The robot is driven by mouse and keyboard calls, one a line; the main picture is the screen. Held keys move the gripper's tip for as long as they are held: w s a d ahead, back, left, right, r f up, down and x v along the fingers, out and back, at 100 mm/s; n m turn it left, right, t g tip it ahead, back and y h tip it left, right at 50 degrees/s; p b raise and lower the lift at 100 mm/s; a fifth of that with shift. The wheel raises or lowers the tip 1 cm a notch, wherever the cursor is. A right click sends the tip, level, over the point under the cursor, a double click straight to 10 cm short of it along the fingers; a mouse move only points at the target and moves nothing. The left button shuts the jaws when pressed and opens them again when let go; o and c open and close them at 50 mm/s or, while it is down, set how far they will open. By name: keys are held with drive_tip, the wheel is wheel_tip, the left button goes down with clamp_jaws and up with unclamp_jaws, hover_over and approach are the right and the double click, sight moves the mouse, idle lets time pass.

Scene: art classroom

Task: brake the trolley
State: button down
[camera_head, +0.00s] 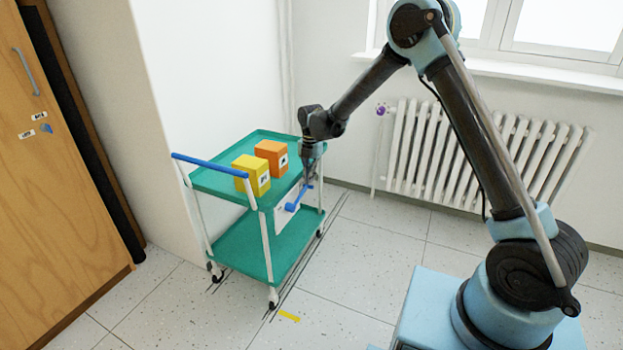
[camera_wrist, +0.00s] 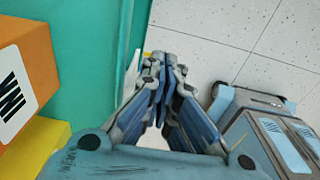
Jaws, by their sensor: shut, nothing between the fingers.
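The trolley (camera_head: 232,248) has two green shelves, white legs, casters and a blue push handle (camera_head: 208,165) at its left end. A blue lever (camera_head: 298,200) sits on a white plate (camera_head: 284,219) on its long side, below the upper shelf. My gripper (camera_head: 309,180) points down beside that shelf, close to the lever's upper end. I cannot tell whether it touches the lever. In the wrist view my gripper (camera_wrist: 158,62) is shut and empty, beside the trolley's green edge (camera_wrist: 92,60). The lever cannot be made out there.
A yellow box (camera_head: 250,174) and an orange box (camera_head: 271,156) stand on the upper shelf. Dark lines and a yellow mark (camera_head: 289,316) are on the floor. A wooden cabinet (camera_head: 50,180) is left, a radiator (camera_head: 480,150) behind. The floor between trolley and my base is clear.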

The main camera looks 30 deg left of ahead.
drive_tip(key=w+r, duration=0.7)
drive_tip(key=r, duration=0.3)
drive_tip(key=shift+w+r, duration=0.2)
drive_tip(key=shift+r, duration=0.15)
